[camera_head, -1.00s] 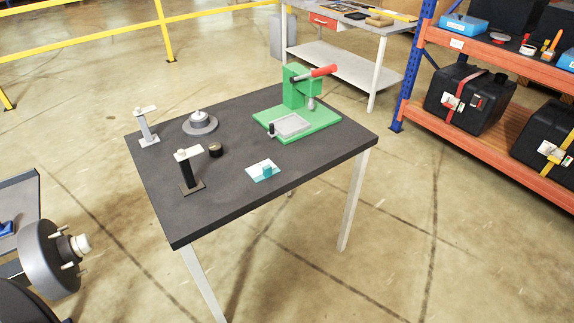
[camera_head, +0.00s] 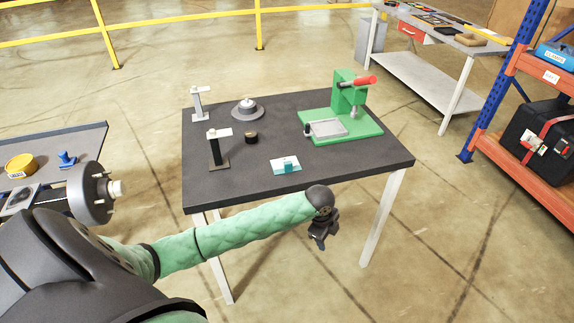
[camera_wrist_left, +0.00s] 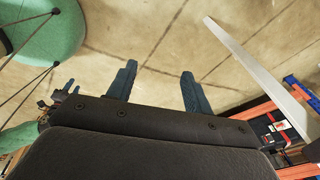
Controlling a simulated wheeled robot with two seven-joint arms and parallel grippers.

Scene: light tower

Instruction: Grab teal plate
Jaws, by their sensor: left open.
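The teal plate (camera_head: 285,166) lies flat on the dark table (camera_head: 250,184) near its front edge, with a small darker teal block standing on it. My left gripper (camera_head: 318,243) hangs in front of the table's front edge, lower and to the right of the plate, apart from it. In the left wrist view its two blue-grey fingers (camera_wrist_left: 156,82) are spread with nothing between them, only floor behind. The plate does not show in the left wrist view. My right gripper is not in view.
A green press (camera_head: 345,110) with a red handle stands at the table's right. A black post (camera_head: 216,150), a small black cylinder (camera_head: 251,137), a grey round part (camera_head: 248,110) and a pale post (camera_head: 199,105) stand left. The tabletop around the plate is clear.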

